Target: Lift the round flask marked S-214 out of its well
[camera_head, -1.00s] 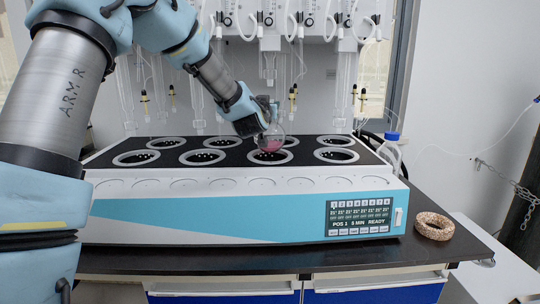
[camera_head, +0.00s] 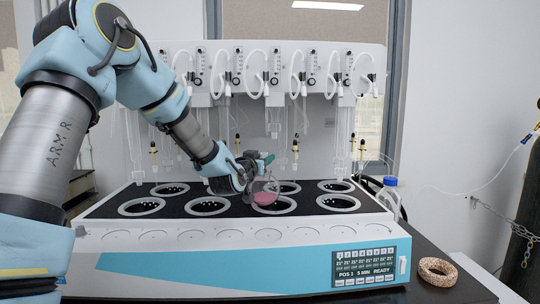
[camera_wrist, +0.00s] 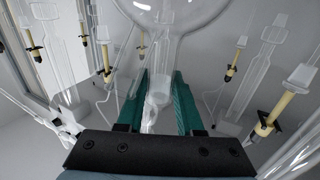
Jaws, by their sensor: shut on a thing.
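A clear round flask (camera_head: 265,190) with pink liquid is in my gripper (camera_head: 262,165) over the front row of the distiller (camera_head: 130,238). Its bottom overlaps the ring of a front-row well (camera_head: 284,206) in the head view; I cannot tell whether it clears the rim. In the wrist view the green fingers are shut on the flask's neck (camera_wrist: 160,88), and its round body (camera_wrist: 172,14) fills the top. No S-214 marking is readable on it.
The other wells (camera_head: 207,206) look empty. A blue-capped bottle (camera_head: 389,196) stands at the right, and a cork ring (camera_head: 437,271) lies on the dark bench (camera_head: 415,285).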

